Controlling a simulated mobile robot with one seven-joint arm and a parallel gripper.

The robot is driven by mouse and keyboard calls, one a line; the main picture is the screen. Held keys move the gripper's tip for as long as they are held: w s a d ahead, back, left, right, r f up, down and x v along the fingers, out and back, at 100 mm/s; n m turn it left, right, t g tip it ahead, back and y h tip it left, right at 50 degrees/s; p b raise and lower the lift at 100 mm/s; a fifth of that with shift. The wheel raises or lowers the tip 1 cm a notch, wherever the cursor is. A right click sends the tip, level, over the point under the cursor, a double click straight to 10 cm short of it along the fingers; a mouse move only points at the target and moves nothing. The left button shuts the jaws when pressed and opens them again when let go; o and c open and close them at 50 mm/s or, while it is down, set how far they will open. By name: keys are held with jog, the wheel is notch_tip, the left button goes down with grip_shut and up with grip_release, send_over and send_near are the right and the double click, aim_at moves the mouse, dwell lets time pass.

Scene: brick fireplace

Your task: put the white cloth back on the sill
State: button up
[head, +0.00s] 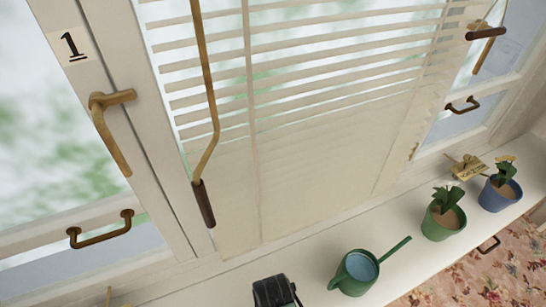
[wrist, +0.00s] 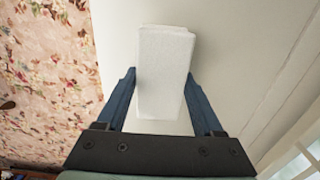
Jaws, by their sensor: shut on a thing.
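The white cloth (wrist: 165,72) shows in the wrist view as a thick, folded block. My gripper (wrist: 160,95) has its two blue fingers on either side of it, shut on its lower half. The far end of the cloth sticks out past the fingertips. Behind the cloth is the plain white sill (wrist: 235,40); I cannot tell whether the cloth touches it. In the head view the sill (head: 310,255) runs below the window, and the cloth is not visible there.
A dark object (head: 274,291) at the bottom edge is unclear. Blinds (head: 330,130) hang behind. Floral wallpaper (wrist: 50,70) lies left.

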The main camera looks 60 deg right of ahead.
jog(key=shift+f, duration=0.15)
jog(key=o, duration=1.3)
notch_tip(320, 180, up, 12)
jog(key=shift+r+p, duration=0.2)
jog(key=shift+p, duration=0.1)
